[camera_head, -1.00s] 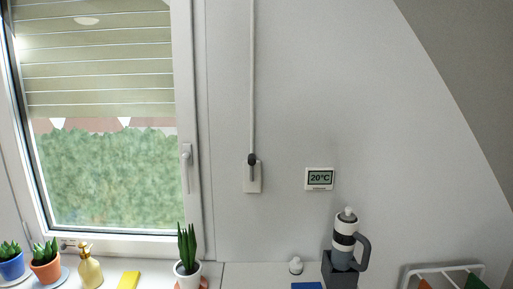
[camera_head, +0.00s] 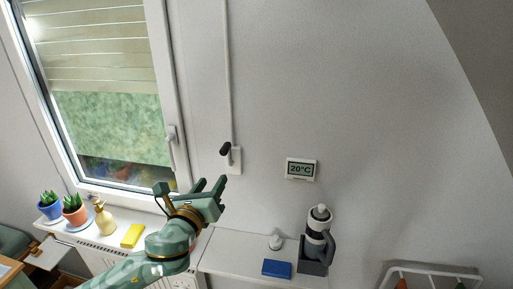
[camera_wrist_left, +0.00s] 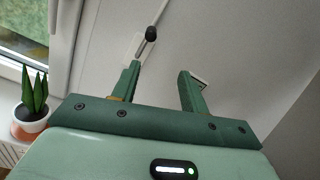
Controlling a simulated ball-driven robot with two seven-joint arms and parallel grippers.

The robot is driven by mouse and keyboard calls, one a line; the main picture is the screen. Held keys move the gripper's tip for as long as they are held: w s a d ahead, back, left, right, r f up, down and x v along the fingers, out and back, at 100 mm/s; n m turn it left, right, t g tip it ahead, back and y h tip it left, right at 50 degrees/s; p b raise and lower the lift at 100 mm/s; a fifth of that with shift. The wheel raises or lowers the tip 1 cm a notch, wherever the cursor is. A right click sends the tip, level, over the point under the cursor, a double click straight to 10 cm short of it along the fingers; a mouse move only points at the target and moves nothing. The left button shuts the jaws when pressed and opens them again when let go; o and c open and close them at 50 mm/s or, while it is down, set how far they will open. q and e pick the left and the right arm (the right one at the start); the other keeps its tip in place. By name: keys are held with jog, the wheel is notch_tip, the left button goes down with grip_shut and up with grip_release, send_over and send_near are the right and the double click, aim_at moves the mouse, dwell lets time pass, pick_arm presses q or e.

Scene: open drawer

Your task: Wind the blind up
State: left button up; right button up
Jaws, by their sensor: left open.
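The blind (camera_head: 85,50) is partly lowered and covers the upper part of the window. Its crank (camera_head: 225,150) sits on a white wall plate (camera_head: 235,160) right of the window, at the foot of a long pole, with a dark knob. In the left wrist view the knob (camera_wrist_left: 151,33) lies beyond the fingertips, apart from them. My left gripper (camera_head: 211,183) is open and empty, a little below and left of the crank in the head view. In the left wrist view its fingers (camera_wrist_left: 160,68) are spread. My right gripper is not in view.
A shelf below the window holds potted plants (camera_head: 73,209), a brass bottle (camera_head: 104,219) and a yellow block (camera_head: 132,235). To the right are a blue block (camera_head: 276,268) and a bottle (camera_head: 318,235) in a holder. A thermostat (camera_head: 301,169) hangs on the otherwise bare wall.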

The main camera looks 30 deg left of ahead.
aim_at(222, 154)
pick_arm(q)
jog(key=shift+m+y, duration=0.3)
jog(key=shift+m, duration=0.5)
jog(key=x, duration=0.5)
jog(key=a+p+x, duration=0.1)
jog(key=x, duration=1)
jog(key=shift+a+f, duration=0.2)
jog(key=shift+a, duration=0.05)
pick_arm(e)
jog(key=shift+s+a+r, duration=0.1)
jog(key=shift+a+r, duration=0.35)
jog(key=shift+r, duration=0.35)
pick_arm(q)
jog(key=shift+s, duration=0.1)
jog(key=shift+c, duration=1.2)
jog(key=shift+a, duration=0.1)
grip_shut()
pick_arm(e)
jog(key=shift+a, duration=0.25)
